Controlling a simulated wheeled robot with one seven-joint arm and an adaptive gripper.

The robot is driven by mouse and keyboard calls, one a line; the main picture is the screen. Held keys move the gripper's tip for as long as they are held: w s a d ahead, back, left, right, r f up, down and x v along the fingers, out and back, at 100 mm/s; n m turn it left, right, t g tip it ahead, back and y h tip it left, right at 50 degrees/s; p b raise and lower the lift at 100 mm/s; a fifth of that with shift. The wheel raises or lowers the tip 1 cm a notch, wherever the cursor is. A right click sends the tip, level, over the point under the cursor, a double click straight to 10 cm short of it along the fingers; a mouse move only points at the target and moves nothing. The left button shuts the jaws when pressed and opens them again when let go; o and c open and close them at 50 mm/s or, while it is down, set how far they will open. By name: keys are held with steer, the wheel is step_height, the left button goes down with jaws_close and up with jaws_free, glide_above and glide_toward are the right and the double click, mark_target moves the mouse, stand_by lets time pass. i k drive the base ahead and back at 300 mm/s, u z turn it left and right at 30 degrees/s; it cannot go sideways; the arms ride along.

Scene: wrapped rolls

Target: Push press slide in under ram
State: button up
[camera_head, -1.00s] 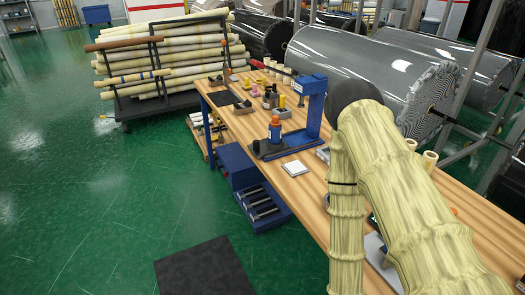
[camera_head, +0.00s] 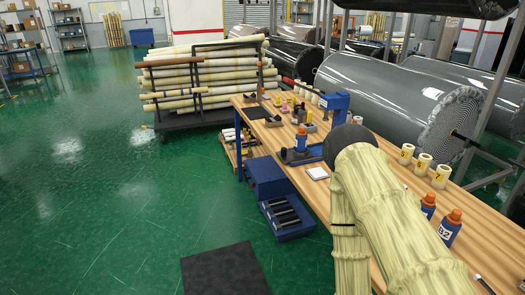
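The blue press (camera_head: 336,104) stands on the wooden workbench, partly hidden behind the dark joint of my sleeved arm. Its dark slide (camera_head: 289,156) sticks out to the left of the frame, toward the near edge of the bench. A blue bottle with an orange cap (camera_head: 301,139) stands upright at the slide; whether it rests on it I cannot tell. The ram is too small and covered to make out. My arm bends at the joint beside the press and runs down out of the picture. My gripper is not visible.
A rack of long rolls (camera_head: 205,75) is behind. Green floor at left is open.

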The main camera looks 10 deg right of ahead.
mark_target(287, 156)
steer(key=u, duration=0.4)
steer(key=i, duration=1)
steer(key=z, duration=0.55)
